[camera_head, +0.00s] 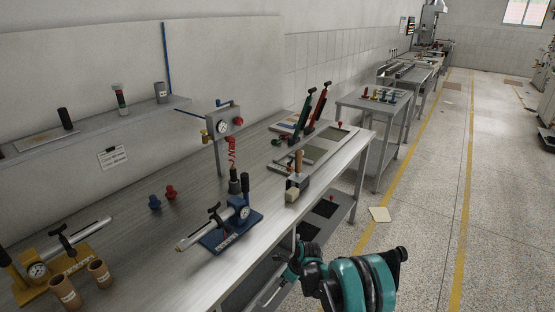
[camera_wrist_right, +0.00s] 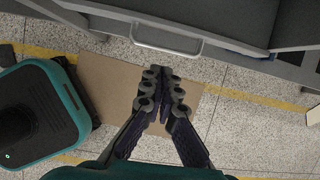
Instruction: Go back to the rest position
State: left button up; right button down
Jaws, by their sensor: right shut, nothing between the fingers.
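My right gripper (camera_wrist_right: 163,92) is shut and empty, its dark fingertips together in the wrist view. It hangs over the floor, apart from the bench side. In the head view my teal right arm (camera_head: 362,284) comes in at the bottom, beside the front edge of the metal workbench (camera_head: 190,240). My left gripper is in neither view.
A blue tool fixture (camera_head: 232,232), a yellow one (camera_head: 66,263) and a gauge stand (camera_head: 222,126) stand on the workbench. A metal drawer handle (camera_wrist_right: 166,40) is close to the right gripper. A brown sheet (camera_wrist_right: 108,82) lies below it. The aisle floor (camera_head: 420,235) is mostly clear.

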jog(key=s+d+r+n+t, duration=0.1)
jog(key=s+d+r+n, duration=0.25)
jog(key=r, duration=0.45)
jog(key=s+d+r+n+h, duration=0.1)
jog(key=s+d+r+n, duration=0.1)
jog(key=s+r+n, duration=0.35)
jog(key=s+d+r+n+t, duration=0.1)
jog(key=s+d+r+n, duration=0.1)
jog(key=r, duration=0.7)
jog(key=s+d+r+n+t+h, duration=0.1)
jog(key=s+d+n, duration=0.1)
jog(key=s+n, duration=0.2)
jog(key=s+d+r+n, duration=0.2)
jog(key=s+n, duration=0.3)
jog(key=s, duration=0.5)
jog(key=s+d+r+n+t+h, duration=0.1)
jog(key=s+d+r+n, duration=0.1)
jog(key=s, duration=0.5)
jog(key=d+n, duration=0.1)
jog(key=n, duration=0.1)
jog(key=shift+s+d+n+t+h, duration=0.2)
jog(key=shift+d+n+t+h, duration=0.1)
jog(key=shift+n, duration=0.1)
